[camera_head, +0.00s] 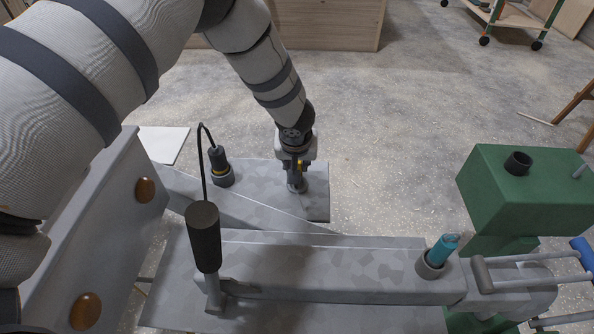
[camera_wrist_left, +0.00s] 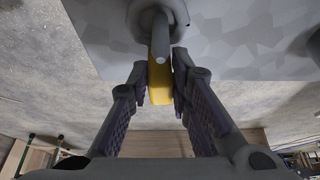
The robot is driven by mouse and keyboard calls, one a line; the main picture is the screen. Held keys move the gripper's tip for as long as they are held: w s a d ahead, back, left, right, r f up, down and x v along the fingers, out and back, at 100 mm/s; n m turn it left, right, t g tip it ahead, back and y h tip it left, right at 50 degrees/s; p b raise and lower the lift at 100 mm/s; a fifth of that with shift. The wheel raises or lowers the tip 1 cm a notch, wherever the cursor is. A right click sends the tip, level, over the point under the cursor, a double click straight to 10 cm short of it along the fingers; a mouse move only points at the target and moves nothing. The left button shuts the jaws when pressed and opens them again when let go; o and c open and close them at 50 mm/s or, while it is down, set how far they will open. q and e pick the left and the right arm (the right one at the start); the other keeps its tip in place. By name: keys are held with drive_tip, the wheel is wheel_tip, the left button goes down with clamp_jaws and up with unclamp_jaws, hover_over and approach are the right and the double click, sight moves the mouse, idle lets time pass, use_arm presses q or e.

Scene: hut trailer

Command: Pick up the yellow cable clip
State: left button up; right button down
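The yellow cable clip (camera_wrist_left: 159,86) shows in the left wrist view between the two fingers of my left gripper (camera_wrist_left: 157,75), partly behind a grey rod. The fingers stand on either side of it, with a narrow gap on the left; I cannot tell whether the right finger touches it. In the head view my left gripper (camera_head: 297,181) points down at a round grey holder on the grey camouflage-patterned surface, and only a bit of yellow shows there. My right gripper is not in view.
A black cylinder with a yellow band (camera_head: 220,168) stands in a holder to the left. A dark grip on a bent rod (camera_head: 203,236) rises nearer. A teal cylinder (camera_head: 442,249) sits in a grey cup. A green box (camera_head: 520,190) is at right.

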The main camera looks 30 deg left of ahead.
use_arm(q)
drive_tip(key=shift+s, duration=0.1)
clamp_jaws()
wheel_tip(320, 180, up, 9)
drive_tip(key=shift+r+p, duration=0.1)
drive_tip(key=shift+p, duration=0.55)
drive_tip(key=shift+r, duration=0.4)
drive_tip(key=shift+d, duration=0.1)
